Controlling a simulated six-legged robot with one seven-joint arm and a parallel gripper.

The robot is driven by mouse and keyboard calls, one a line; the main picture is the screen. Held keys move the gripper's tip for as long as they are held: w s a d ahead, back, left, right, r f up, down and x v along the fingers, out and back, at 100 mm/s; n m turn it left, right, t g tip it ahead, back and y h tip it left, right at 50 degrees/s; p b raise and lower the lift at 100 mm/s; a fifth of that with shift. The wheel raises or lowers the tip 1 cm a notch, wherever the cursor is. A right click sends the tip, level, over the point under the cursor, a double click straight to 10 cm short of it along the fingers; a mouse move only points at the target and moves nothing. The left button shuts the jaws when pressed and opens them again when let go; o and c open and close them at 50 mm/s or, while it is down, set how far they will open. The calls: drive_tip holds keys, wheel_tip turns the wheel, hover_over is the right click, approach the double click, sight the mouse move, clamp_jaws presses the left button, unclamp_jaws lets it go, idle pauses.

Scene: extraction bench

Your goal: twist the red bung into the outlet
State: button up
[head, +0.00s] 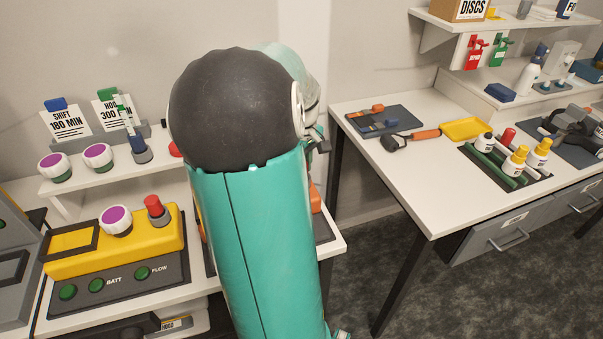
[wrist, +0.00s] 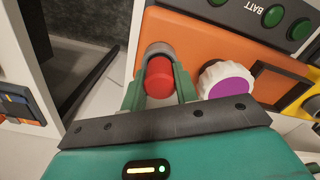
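In the wrist view, my gripper (wrist: 160,86) has its two green fingers on either side of a red bung (wrist: 158,78), apparently touching it and shut on it. The bung is at the grey round outlet (wrist: 157,49) on the end of an orange unit (wrist: 215,52). How deep the bung sits in the outlet cannot be told. In the head view, my arm hides the gripper, this bung and most of the orange unit (head: 316,200).
A purple-topped white knob (wrist: 228,82) sits close beside the right finger. In the head view, a yellow unit (head: 120,243) with its own red bung (head: 154,206) stands left of my arm. A shelf (head: 110,172) runs behind it. A white table (head: 400,170) stands right, across a gap.

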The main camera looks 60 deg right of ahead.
drive_tip(key=m, duration=0.4)
drive_tip(key=shift+c, duration=0.2)
drive_tip(key=m, duration=0.3)
drive_tip(key=shift+m, duration=0.3)
drive_tip(key=o, duration=0.7)
drive_tip(key=shift+m, duration=0.5)
drive_tip(key=o, duration=0.4)
drive_tip(key=n, duration=0.3)
drive_tip(key=shift+n, duration=0.4)
drive_tip(key=n, duration=0.4)
drive_tip(key=shift+n, duration=0.4)
